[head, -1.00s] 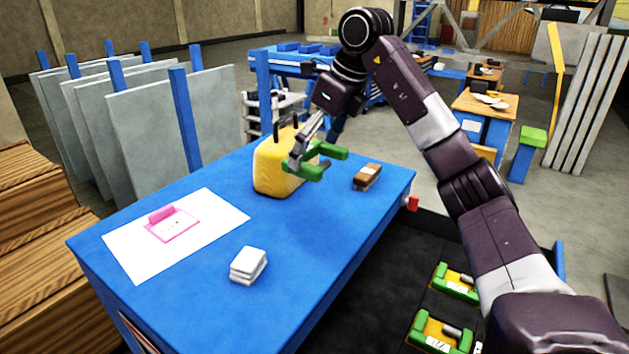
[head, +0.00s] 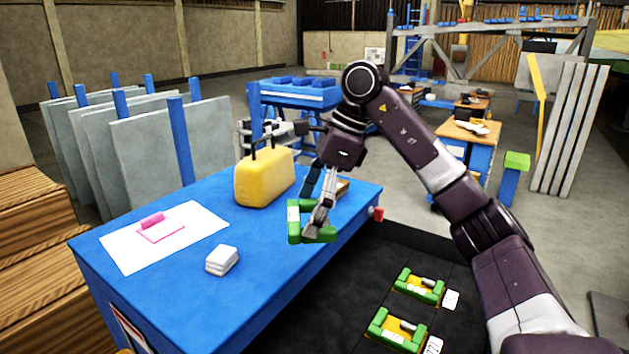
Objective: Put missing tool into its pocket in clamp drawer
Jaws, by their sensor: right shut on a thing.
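My right gripper (head: 318,218) is shut on a green clamp (head: 293,222) and holds it in the air over the right edge of the blue cabinet top. The clamp has a pale label on its side. The dark clamp drawer (head: 345,262) is open to the right of the cabinet. Two green clamps, a farther one (head: 420,291) and a nearer one (head: 394,333), lie in it with yellow showing inside their frames and white tags beside them. My arm hides part of the drawer on the right. My left gripper is not in view.
On the blue cabinet top (head: 185,285) stand a yellow canister (head: 264,178), a white stack (head: 222,260), and a white sheet (head: 185,238) with a pink item. A brown object (head: 342,187) is partly hidden behind my right gripper. Grey panels stand behind at the left.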

